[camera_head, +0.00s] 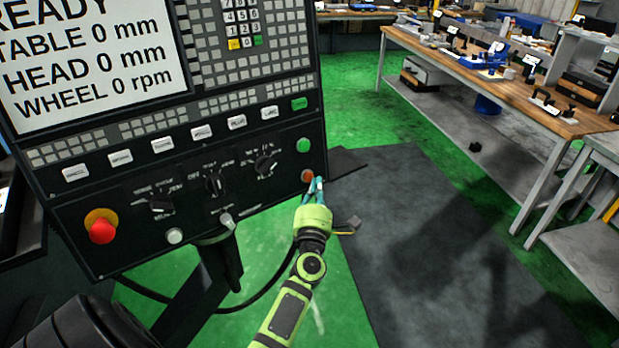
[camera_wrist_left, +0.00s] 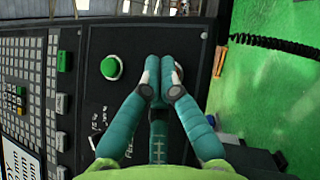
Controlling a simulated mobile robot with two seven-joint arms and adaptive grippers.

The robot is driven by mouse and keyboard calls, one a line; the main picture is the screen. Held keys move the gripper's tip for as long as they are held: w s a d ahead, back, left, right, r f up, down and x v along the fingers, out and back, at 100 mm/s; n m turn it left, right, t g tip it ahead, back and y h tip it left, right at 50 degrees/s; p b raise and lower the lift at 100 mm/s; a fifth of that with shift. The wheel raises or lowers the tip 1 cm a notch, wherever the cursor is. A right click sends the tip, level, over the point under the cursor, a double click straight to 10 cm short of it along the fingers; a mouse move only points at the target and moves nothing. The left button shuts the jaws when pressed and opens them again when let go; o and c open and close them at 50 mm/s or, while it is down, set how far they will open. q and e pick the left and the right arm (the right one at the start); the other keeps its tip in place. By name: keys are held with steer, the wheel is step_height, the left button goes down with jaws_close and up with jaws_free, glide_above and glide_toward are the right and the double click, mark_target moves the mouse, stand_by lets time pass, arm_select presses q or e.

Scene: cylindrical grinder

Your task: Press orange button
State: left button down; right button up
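The orange button (camera_head: 307,176) is a small round button at the lower right corner of the dark control panel (camera_head: 120,240), below a green button (camera_head: 303,145). My left gripper (camera_head: 316,184) is right at the orange button and partly overlaps it in the head view. In the left wrist view, the teal fingers (camera_wrist_left: 160,62) are together with nothing held between them. The fingertips cover most of the orange button there, and the green button (camera_wrist_left: 108,68) shows to their left. I cannot tell whether the fingertips touch the button. My right gripper is not in view.
A red emergency knob (camera_head: 102,229) on a yellow ring, rotary switches and a row of white keys share the panel. The screen (camera_head: 90,50) reads READY. A workbench (camera_head: 430,45) with tools stands at the back right.

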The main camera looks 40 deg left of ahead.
arm_select(q)
steer(key=shift+a, duration=0.15)
steer(key=shift+w+a+f, duration=0.1)
steer(key=shift+w+a, duration=0.05)
steer(key=shift+a, duration=0.15)
steer(key=shift+w+a, duration=0.1)
steer(key=shift+a, duration=0.25)
stand_by(0.8)
steer(key=shift+d, duration=0.1)
steer(key=shift+s+d, duration=0.3)
steer(key=shift+d, duration=0.35)
steer(key=shift+d, duration=0.1)
steer(key=d, duration=0.1)
steer(key=s+d+p, duration=0.1)
steer(key=d, duration=0.1)
steer(key=d+r, duration=0.1)
steer(key=shift+s+d, duration=0.25)
